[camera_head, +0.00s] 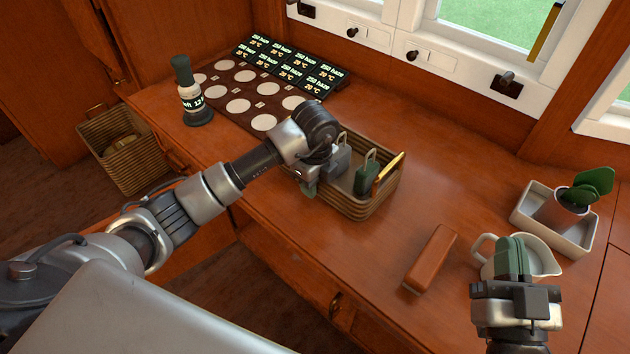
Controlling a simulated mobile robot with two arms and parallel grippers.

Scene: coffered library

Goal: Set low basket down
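The low basket (372,208) is woven, with a light wooden handle (388,176) on its right end. It appears to rest level on the wooden desk, though any small gap under it cannot be told. A dark green tagged item (367,178) and a grey one (342,160) stand inside it. My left gripper (309,187) points down at the basket's left end, and its wrist hides that end and any handle there. Whether its fingers hold the basket is hidden. My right gripper (511,257) is empty, with its green fingers together, above or in front of a white jug (541,258).
A brown block (431,258) lies right of the basket. A white planter (520,209) with a potted plant stands at the right. A dark board (232,90) with pale discs, display tiles (292,62) and a bottle (192,98) are at the back left. Another basket (141,171) is on the floor.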

